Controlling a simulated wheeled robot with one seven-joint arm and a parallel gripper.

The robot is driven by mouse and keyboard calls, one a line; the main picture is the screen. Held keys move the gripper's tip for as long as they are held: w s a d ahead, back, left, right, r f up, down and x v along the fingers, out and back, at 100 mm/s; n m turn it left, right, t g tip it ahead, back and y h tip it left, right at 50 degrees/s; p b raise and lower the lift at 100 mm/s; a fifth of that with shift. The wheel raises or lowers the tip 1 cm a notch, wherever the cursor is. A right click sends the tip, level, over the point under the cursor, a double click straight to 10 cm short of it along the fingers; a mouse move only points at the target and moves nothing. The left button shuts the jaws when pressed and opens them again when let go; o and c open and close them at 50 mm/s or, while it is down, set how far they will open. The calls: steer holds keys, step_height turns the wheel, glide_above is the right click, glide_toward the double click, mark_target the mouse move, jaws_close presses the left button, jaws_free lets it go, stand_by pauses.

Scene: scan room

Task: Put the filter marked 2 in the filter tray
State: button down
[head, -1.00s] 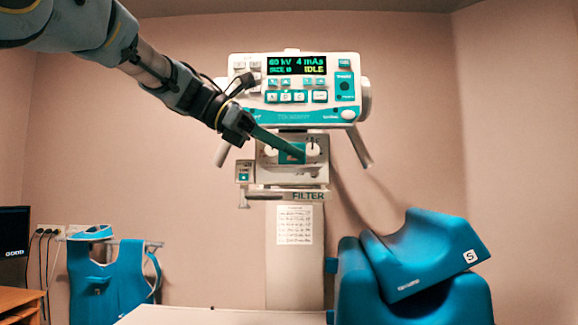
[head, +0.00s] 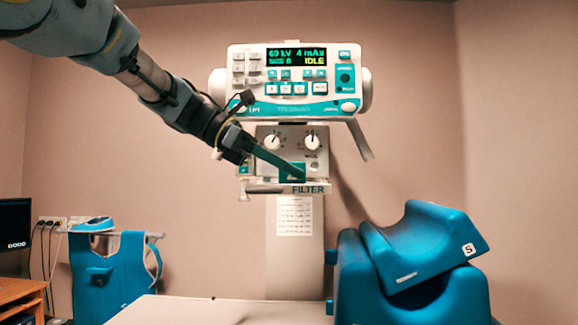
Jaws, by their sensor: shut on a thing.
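My gripper (head: 299,174) reaches in from the upper left, its long teal fingers pointing down and right. It is shut on a small teal square filter (head: 285,166). The number on the filter cannot be read. The filter tray (head: 262,189) is the pale ledge labelled FILTER below the X-ray machine's knobs. The held filter is in front of the panel, just above the tray's front lip in the picture. I cannot tell whether it touches the tray. The fingers hide part of the filter.
The X-ray unit's control box (head: 296,85) with a lit screen reading IDLE hangs above the tray. Two white knobs (head: 312,142) sit close above the filter. A pale table top (head: 200,311) is below.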

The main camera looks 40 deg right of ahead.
steer(key=c, duration=0.8)
jaws_free()
steer(key=shift+r, duration=0.2)
steer(key=b+v, duration=0.2)
steer(key=v, duration=1)
steer(key=shift+r, duration=0.35)
